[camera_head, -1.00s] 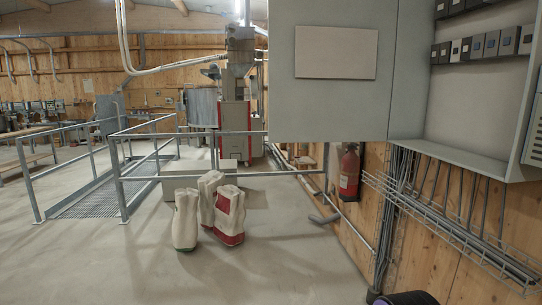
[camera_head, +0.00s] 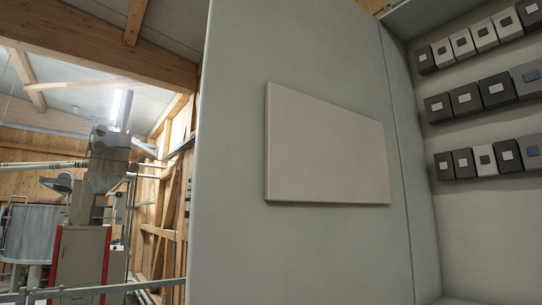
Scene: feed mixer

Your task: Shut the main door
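The main door (camera_head: 235,160) is a tall grey-green cabinet door that fills the middle of the head view. It stands open, swung out to the left of the cabinet. A pale flat panel (camera_head: 327,150) is fixed on its face. The door joins the cabinet (camera_head: 462,220) along a vertical edge at the right. Inside the cabinet are several rows of small dark and light boxes (camera_head: 480,100). The bottom of the door is out of the picture. Neither of my grippers is in view.
A red and grey machine (camera_head: 82,255) with a metal hopper stands at the far left. A grey rail (camera_head: 95,291) runs along the bottom left. Wooden beams (camera_head: 160,55) cross the ceiling. The floor is out of view.

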